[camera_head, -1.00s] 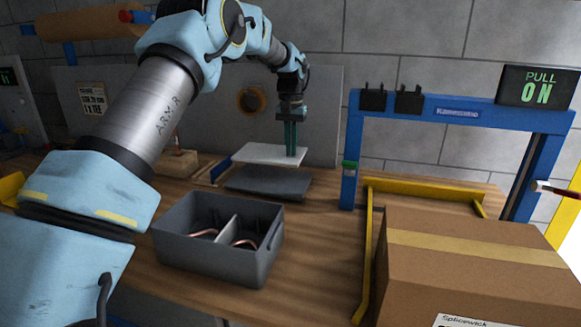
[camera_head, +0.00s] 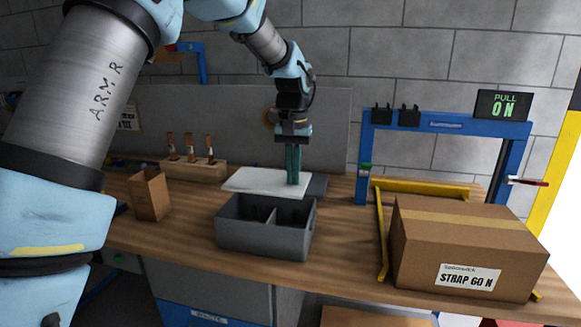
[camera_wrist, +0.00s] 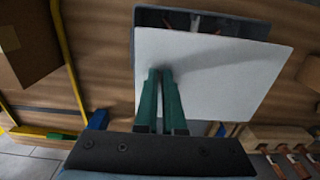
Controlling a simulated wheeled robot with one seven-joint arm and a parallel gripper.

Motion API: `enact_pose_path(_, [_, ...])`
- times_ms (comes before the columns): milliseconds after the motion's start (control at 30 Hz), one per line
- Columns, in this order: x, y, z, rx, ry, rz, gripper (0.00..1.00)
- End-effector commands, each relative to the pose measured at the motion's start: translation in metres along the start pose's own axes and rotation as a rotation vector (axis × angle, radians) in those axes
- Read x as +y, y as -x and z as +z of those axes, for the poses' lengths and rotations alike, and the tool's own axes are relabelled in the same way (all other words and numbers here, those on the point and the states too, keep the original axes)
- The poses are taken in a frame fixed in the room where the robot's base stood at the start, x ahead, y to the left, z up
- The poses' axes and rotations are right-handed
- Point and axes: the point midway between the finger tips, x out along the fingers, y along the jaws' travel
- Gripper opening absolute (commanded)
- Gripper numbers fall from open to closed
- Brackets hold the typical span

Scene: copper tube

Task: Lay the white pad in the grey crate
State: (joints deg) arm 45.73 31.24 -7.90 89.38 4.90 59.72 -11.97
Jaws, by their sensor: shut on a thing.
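My gripper (camera_head: 293,182) points down with its green fingers shut on the right part of the white pad (camera_head: 255,181). The pad is held flat, above the back part of the grey crate (camera_head: 262,241). The crate stands on the bench, open at the top, with a divider making two compartments. In the wrist view the pad (camera_wrist: 205,85) fills the middle below the green fingertips (camera_wrist: 160,73) and hides most of the crate. The crate's rim (camera_wrist: 148,18) shows beyond the pad there. Copper-coloured ends show faintly inside the crate.
A cardboard box (camera_head: 470,245) and yellow rails (camera_head: 380,235) stand to the right, by a blue frame (camera_head: 364,160). A small open carton (camera_head: 149,194) and a wooden tool block (camera_head: 190,170) are at left.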

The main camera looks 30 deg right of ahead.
Motion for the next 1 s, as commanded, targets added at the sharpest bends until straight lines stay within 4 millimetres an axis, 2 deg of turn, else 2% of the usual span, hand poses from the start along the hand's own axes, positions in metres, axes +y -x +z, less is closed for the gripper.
enact_pose_path(367, [0.002, -0.008, 0.006, 0.000, 0.000, 0.000, 0.00])
enact_pose_path(1000, [0.002, -0.055, 0.006, 0.000, 0.000, 0.000, 0.00])
